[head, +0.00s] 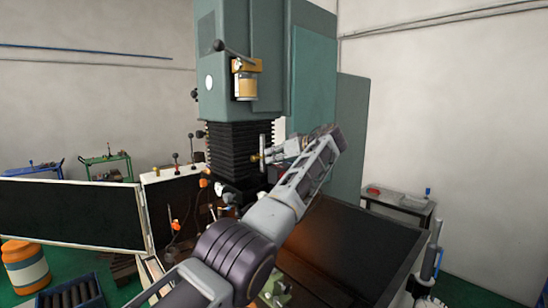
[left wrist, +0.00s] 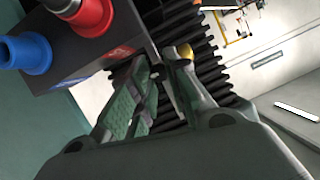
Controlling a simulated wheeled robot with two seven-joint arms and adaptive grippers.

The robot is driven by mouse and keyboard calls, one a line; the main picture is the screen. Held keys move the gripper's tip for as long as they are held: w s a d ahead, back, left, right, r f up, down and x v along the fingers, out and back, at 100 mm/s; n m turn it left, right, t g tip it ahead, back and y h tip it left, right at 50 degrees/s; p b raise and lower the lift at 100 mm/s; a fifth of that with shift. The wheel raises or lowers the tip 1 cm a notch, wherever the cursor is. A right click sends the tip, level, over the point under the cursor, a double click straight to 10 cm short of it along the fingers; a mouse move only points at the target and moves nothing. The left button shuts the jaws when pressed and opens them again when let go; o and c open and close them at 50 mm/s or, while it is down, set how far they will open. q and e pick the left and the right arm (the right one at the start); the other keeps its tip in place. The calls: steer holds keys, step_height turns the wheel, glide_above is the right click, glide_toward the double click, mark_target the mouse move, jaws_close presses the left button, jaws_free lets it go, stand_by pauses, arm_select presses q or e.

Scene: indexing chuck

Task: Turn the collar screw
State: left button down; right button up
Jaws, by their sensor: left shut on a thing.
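My left gripper (head: 273,154) reaches to the front of the machine's black bellows, and its fingertips meet a small brass-coloured screw (head: 256,158) beside a thin upright rod. In the left wrist view the two fingers of my left gripper (left wrist: 160,72) are close together, shut on the screw. A yellow rounded end (left wrist: 186,51) shows just past the right finger. The rest of the screw is hidden by the fingers. My right gripper is not in view.
The green machine column (head: 225,85) rises behind the gripper, above the black bellows (head: 232,145). In the left wrist view a dark block with red (left wrist: 92,14) and blue (left wrist: 28,52) fittings lies close to the left of the fingers. A dark tray (head: 350,255) lies below my arm.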

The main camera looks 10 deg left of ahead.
arm_select(q)
steer(key=c, duration=1.3)
jaws_free()
steer(key=shift+d, duration=0.1)
steer(key=shift+c, duration=0.2)
steer(key=shift+v, duration=5.5)
steer(key=shift+d, duration=0.15)
steer(key=shift+s+d+r, duration=0.1)
steer(key=shift+s+d, duration=0.1)
steer(key=shift+d, duration=0.05)
